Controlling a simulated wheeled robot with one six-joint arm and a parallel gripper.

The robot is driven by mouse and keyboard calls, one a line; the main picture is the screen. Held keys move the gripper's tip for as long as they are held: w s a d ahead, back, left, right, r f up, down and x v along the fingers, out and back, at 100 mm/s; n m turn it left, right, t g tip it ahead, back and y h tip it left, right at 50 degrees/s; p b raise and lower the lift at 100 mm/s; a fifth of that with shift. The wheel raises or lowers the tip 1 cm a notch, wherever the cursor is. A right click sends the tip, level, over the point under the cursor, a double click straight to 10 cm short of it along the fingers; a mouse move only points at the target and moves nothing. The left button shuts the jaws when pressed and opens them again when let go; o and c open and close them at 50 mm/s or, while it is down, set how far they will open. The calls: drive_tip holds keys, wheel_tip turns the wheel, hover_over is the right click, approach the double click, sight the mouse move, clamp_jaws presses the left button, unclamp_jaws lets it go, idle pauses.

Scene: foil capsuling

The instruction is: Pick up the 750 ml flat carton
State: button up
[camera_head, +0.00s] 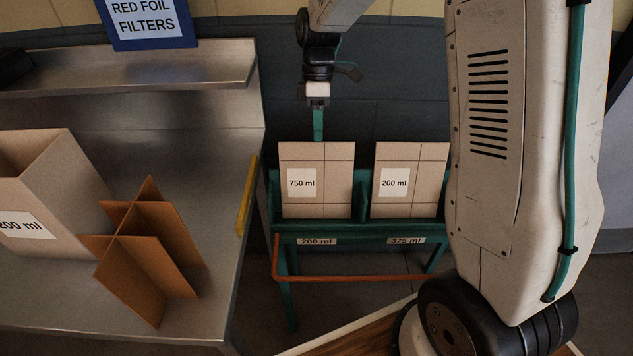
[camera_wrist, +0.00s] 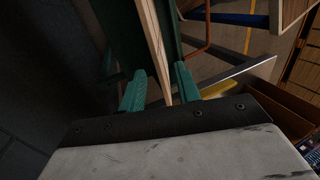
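The 750 ml flat carton (camera_head: 340,178) stands upright in the left slot of a green rack (camera_head: 350,232). It is tan, with a white label reading 750 ml. My gripper (camera_head: 318,138) points down at its top edge. In the wrist view, my gripper (camera_wrist: 160,88) has two teal fingers apart, with the thin tan edge of the carton (camera_wrist: 154,45) between them. Narrow gaps seem to show beside the edge, so I see no clear grip. The carton's lower end is hidden by the rack front.
A 200 ml flat carton (camera_head: 428,170) stands in the rack's right slot. The rack front reads 200 ml and 375 ml. A steel bench (camera_head: 205,255) on the left holds an open 200 ml box (camera_head: 62,190) and a cardboard divider (camera_head: 148,250). An orange rail (camera_head: 350,277) runs low in front.

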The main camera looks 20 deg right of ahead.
sight(318, 163)
drive_tip(key=x, duration=0.8)
drive_tip(key=shift+w+f, duration=0.1)
drive_tip(key=shift+f, duration=0.1)
clamp_jaws()
